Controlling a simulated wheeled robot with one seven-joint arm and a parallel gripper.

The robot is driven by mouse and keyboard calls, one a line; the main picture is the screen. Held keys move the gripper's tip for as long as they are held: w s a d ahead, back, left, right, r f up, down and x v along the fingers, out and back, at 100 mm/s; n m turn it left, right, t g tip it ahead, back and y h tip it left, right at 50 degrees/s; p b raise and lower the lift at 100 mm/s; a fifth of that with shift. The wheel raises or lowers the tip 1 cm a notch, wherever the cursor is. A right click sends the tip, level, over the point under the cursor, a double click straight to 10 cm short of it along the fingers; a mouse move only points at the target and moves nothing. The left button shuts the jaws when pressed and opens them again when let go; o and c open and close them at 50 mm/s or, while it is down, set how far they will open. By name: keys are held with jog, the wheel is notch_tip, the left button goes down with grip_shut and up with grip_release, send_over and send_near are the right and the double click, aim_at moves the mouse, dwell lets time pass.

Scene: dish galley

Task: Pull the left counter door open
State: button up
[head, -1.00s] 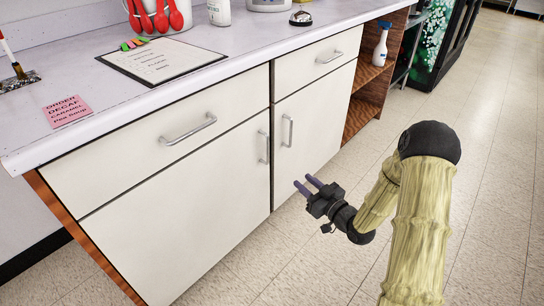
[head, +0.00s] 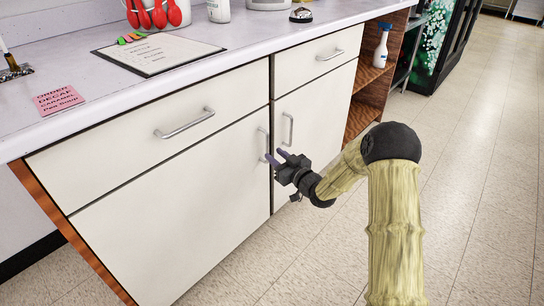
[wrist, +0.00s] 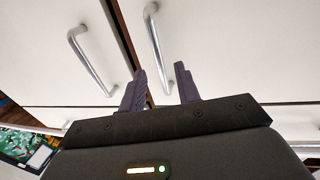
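The left counter door (head: 175,225) is a large white panel, shut flush under a drawer. Its upright metal handle (head: 262,146) sits near its right edge, and shows in the wrist view (wrist: 156,45) right of the door seam. My gripper (head: 274,156) is open and empty, with two purple fingers pointing at the cabinet front beside this handle. In the wrist view my fingertips (wrist: 161,72) appear on either side of one end of the handle. I cannot tell whether they touch it or are still short of it.
The right door's handle (head: 289,129) is close by, across the seam, and shows left in the wrist view (wrist: 88,58). Drawer handles (head: 185,123) project above. The counter holds a clipboard (head: 157,55) and a pink note (head: 59,100). Floor in front is clear.

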jog(key=shift+b+x, duration=0.3)
jog(key=shift+x, duration=1.2)
grip_shut()
